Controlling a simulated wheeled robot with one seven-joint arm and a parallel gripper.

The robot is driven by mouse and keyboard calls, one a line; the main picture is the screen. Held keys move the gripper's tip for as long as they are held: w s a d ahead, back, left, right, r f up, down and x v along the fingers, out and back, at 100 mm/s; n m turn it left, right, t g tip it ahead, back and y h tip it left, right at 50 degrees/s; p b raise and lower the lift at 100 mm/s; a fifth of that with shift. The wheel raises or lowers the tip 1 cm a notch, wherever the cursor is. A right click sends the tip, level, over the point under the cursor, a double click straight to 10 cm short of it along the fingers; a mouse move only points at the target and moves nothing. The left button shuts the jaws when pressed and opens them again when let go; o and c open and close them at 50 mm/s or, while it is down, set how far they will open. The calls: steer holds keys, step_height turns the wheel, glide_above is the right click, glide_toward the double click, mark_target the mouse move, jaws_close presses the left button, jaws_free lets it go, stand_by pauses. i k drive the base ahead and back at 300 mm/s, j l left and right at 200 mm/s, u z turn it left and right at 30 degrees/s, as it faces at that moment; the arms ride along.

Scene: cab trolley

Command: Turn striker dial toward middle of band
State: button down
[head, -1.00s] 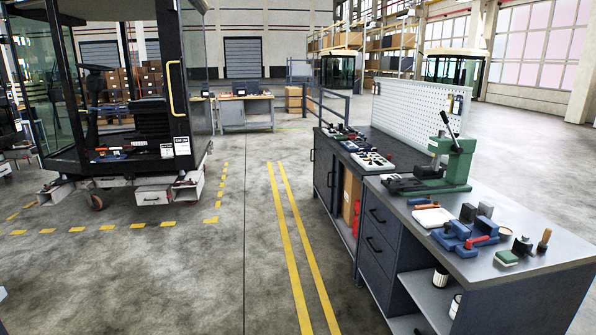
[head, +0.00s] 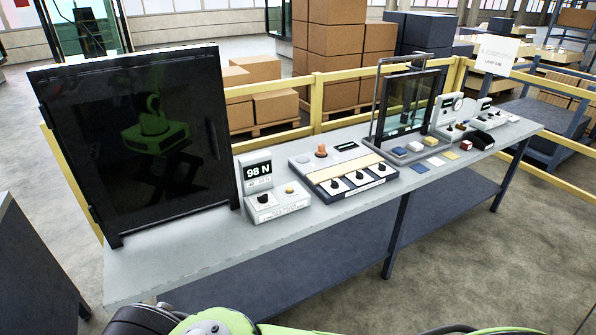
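A small white control box (head: 277,209) stands on the grey bench, just right of a dark cabinet. It has a black dial (head: 264,199), a yellowish button, and a display (head: 258,173) reading "98 N". The label on its front is too small to read, so I cannot tell for sure that this is the striker dial. A wider panel (head: 303,168) to its right has three black knobs (head: 357,177) and an orange knob (head: 321,152). My gripper is not in view; only green and black parts of my arm show at the bottom edge.
The black cabinet (head: 80,130) with a dark glass front stands on the bench's left end (head: 140,278). A framed glass stand (head: 405,105) and small devices fill the right half. A yellow rail (head: 316,100) and cardboard boxes (head: 335,40) are behind. The bench's front left strip is clear.

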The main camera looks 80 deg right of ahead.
mark_target(263, 199)
steer(key=z, duration=2.45)
